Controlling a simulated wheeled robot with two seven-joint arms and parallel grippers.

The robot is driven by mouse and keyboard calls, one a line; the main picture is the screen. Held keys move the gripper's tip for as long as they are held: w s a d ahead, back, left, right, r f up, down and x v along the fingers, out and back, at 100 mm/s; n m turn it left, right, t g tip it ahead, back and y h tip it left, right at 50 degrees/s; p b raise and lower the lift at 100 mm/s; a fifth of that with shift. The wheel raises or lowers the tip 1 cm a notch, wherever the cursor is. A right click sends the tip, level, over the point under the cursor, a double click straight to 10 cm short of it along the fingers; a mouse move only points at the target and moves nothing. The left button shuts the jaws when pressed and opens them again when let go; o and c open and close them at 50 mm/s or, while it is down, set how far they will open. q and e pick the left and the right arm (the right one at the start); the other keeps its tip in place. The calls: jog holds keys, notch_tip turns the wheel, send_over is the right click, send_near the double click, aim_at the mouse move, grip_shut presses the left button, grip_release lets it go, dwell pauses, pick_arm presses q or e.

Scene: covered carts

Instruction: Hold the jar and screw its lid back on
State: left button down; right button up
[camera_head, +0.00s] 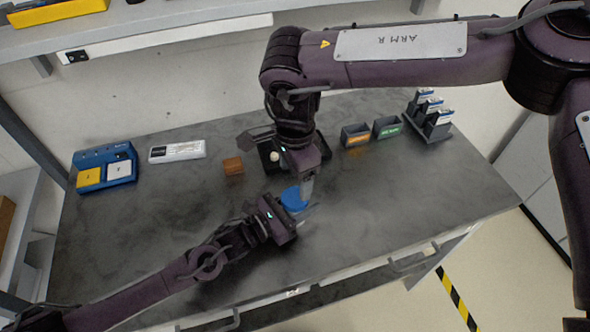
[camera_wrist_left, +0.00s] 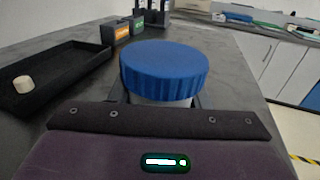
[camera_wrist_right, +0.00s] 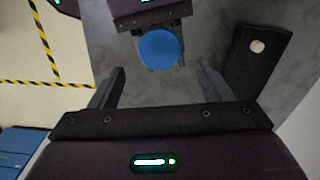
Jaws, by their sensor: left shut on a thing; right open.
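The jar with its ribbed blue lid (camera_head: 294,198) stands near the middle of the table. The blue lid (camera_wrist_left: 164,70) sits on top of the jar (camera_wrist_left: 160,101), whose pale body shows just below it; whether it is screwed tight cannot be told. My left gripper (camera_head: 289,222) is shut on the jar from the side, below the lid. My right gripper (camera_head: 302,190) comes down from above, close to the lid. In the right wrist view its fingers (camera_wrist_right: 158,85) are spread and empty, and the lid (camera_wrist_right: 160,49) lies ahead of them, not between them.
A black tray (camera_wrist_left: 50,82) with a small pale round piece (camera_wrist_left: 23,84) lies behind the jar. Small labelled bins (camera_head: 355,136) and a rack (camera_head: 428,125) stand at right. The table's right front is clear.

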aim_at(295, 197)
jog(key=r+n, duration=0.1)
jog(key=n, duration=0.1)
jog(key=shift+n, duration=0.4)
jog(key=shift+f, duration=4)
jog(key=c, duration=1)
jog(key=m, duration=0.7)
